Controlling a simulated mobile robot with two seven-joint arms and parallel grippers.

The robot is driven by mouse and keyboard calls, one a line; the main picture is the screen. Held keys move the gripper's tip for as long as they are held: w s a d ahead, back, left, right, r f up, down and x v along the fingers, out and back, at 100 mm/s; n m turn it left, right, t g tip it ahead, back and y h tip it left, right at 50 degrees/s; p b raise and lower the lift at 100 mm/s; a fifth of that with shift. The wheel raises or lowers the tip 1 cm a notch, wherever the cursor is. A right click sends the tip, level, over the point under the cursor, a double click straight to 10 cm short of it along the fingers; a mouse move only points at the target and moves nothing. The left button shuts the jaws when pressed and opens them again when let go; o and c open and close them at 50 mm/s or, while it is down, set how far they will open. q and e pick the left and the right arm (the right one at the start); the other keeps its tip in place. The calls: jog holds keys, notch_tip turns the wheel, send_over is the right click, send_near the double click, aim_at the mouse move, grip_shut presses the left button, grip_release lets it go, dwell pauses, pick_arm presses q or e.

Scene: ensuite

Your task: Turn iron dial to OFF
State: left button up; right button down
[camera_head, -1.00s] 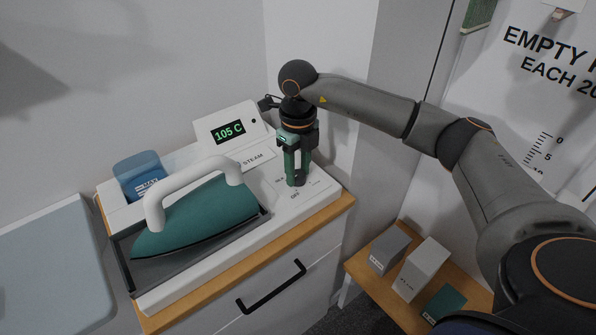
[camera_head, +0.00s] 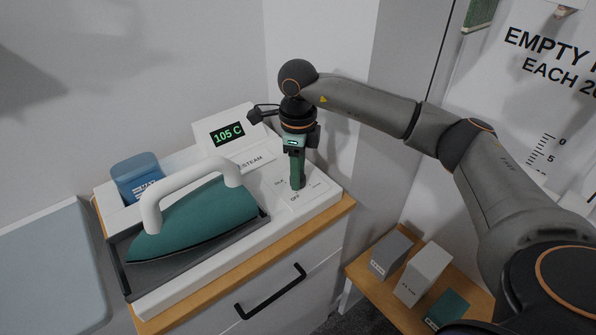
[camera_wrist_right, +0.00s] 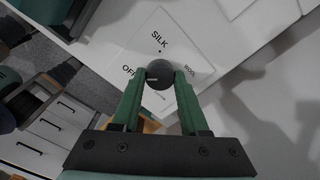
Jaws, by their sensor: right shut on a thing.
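The iron dial is a round dark knob (camera_wrist_right: 158,74) on a white label plate (camera_wrist_right: 150,40) marked OFF, SILK and WOOL. My right gripper (camera_wrist_right: 160,78) is shut on the knob, one green finger on each side. A light pointer line on the knob points left, toward the OFF side; whether it lines up exactly I cannot tell. In the head view my right gripper (camera_head: 297,184) reaches straight down onto the dial, and its fingers hide the knob. The teal iron (camera_head: 195,222) with a white handle rests in its dark tray. My left gripper is not in view.
A display (camera_head: 227,132) reading 105 C stands behind the dial. A blue translucent tank (camera_head: 137,177) is at the back left. Several boxes (camera_head: 423,272) stand on a low wooden shelf at the right. A wall stands close behind the station.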

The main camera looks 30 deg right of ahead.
dwell(0.3)
jog(key=shift+c, duration=2.1)
grip_release()
notch_tip(320, 180, up, 13)
jog(key=shift+f, duration=0.2)
